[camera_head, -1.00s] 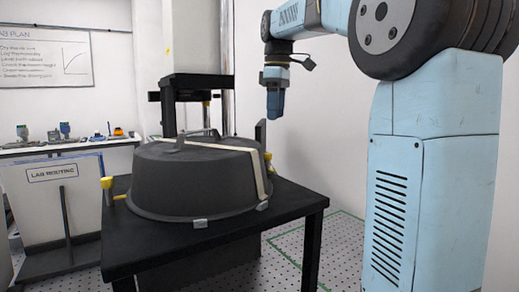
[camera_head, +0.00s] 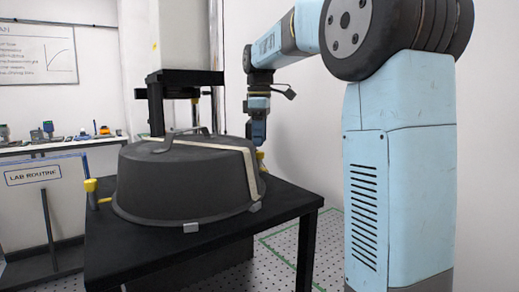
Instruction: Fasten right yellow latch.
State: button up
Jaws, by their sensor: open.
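The right yellow latch (camera_head: 260,157) shows as a small yellow piece at the right rim of the dark grey domed cover (camera_head: 165,188). My gripper (camera_head: 257,140) hangs pointing down just above it. The picture is too coarse to tell whether they touch. The gripper's fingers are small and seen from the side. The left yellow latch (camera_head: 91,186) stands upright at the cover's left side. The cover sits on a black table (camera_head: 150,259), with a pale strap (camera_head: 222,149) across its top and a handle (camera_head: 181,139).
A tall column with a black bracket (camera_head: 185,78) rises behind the cover. A bench with small items (camera_head: 60,147) and a "LAB ROUTINE" sign (camera_head: 33,173) are at the left. The perforated floor (camera_head: 285,250) right of the table is clear.

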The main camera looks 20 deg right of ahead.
aim_at(260, 152)
jog(key=shift+f, duration=2.05)
grip_shut()
